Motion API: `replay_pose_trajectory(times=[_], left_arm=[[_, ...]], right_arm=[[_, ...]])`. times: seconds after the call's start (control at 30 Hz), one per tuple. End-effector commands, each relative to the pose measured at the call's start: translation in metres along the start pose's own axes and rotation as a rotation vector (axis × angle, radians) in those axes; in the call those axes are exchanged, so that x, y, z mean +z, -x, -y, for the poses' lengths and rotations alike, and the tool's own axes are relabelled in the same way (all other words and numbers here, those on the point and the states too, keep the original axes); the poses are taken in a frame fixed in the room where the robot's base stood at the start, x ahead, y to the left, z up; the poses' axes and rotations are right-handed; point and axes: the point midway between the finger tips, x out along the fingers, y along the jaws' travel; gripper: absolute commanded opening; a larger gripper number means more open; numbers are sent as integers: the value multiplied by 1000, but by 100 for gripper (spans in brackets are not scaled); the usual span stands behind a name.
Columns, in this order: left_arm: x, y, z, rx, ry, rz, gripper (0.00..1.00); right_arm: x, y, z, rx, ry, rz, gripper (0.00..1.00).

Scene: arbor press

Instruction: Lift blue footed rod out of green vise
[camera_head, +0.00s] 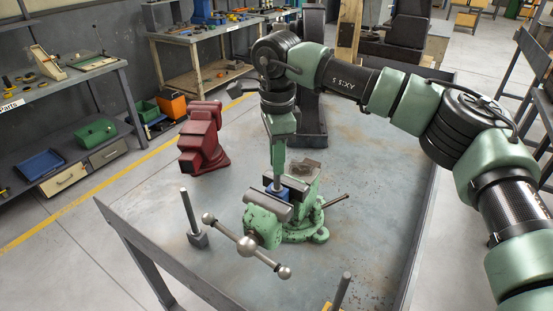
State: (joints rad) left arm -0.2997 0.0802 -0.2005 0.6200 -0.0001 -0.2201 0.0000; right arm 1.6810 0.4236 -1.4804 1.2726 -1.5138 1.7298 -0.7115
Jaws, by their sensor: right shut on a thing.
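The green vise (262,226) stands on the metal worktable with its long ball-ended handle toward the front. The blue footed rod (277,184) stands about upright at the vise, and its blue foot (284,193) shows between the vise jaws. My right gripper (278,168) reaches down from above and is shut on the upper part of the rod, hiding its top. The foot still appears to be at jaw level; whether the jaws touch it I cannot tell. My left gripper is not in view.
A red vise (204,140) stands at the back left of the worktable (365,210). A grey footed rod (190,215) stands left of the green vise. Another rod (342,290) with a yellow foot is at the front edge. A dark press column (311,110) rises behind.

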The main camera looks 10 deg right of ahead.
Motion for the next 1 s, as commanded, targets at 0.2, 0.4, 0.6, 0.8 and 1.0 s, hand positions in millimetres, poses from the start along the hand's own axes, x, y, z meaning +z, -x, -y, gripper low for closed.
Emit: replay_pose_trajectory(times=[0.2,0.4,0.6,0.8,1.0], left_arm=[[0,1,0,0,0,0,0],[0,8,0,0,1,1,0],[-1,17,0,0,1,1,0],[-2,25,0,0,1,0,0],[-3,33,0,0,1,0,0]], right_arm=[[0,4,0,-3,0,2,0],[0,14,0,-4,0,2,0],[0,26,1,-4,0,2,0],[0,38,1,-4,0,3,0],[0,51,0,-4,0,3,0]])
